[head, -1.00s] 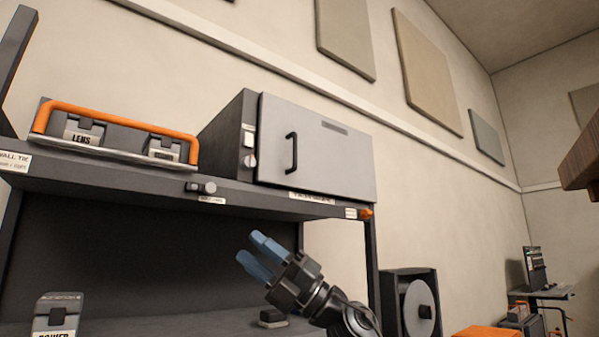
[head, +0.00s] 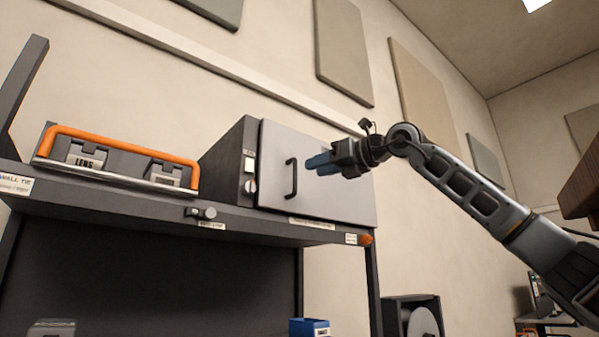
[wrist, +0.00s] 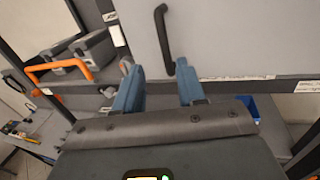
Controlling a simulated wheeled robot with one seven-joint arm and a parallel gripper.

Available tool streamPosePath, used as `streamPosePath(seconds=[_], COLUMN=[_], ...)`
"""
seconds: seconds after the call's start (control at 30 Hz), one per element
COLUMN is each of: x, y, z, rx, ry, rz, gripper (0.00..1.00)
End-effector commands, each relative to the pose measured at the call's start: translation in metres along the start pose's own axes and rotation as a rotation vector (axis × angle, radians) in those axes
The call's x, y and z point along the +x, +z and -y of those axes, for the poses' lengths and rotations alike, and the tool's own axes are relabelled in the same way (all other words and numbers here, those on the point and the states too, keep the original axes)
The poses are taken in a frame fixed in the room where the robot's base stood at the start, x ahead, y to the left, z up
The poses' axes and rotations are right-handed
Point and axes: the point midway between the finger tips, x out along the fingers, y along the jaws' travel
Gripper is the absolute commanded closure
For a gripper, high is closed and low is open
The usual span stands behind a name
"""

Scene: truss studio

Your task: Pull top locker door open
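The top locker (head: 228,165) is a dark grey box on the upper shelf with a light grey door (head: 335,200). The door is shut. A black upright bar handle (head: 291,179) is on the door's left side; the handle also shows in the wrist view (wrist: 163,38). My gripper (head: 312,164) has blue fingers and is just right of the handle in the head view. In the wrist view my gripper (wrist: 158,80) is open, with the fingers apart and nothing between them. The handle's lower end lies just ahead of the gap, nearer the right finger. I see no clear contact.
A knob (head: 207,213) sticks out from the shelf's front edge. A blue bin (head: 309,328) is below. The space right of the locker is open.

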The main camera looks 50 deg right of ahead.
Motion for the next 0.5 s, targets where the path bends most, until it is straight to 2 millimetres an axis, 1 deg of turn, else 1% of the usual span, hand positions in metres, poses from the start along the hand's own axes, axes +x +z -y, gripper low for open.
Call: streamPosePath(seconds=[0.03, 0.13, 0.23, 0.5], x=[-0.002, -0.003, 0.004, 0.045], y=[0.005, 0.010, 0.012, 0.013], z=[0.001, 0.003, 0.004, 0.005], rx=[-0.020, -0.037, -0.038, -0.036], ry=[-0.021, -0.043, -0.046, -0.043], rz=[-0.004, -0.007, -0.008, -0.008], gripper=[0.60, 0.60, 0.60, 0.60])
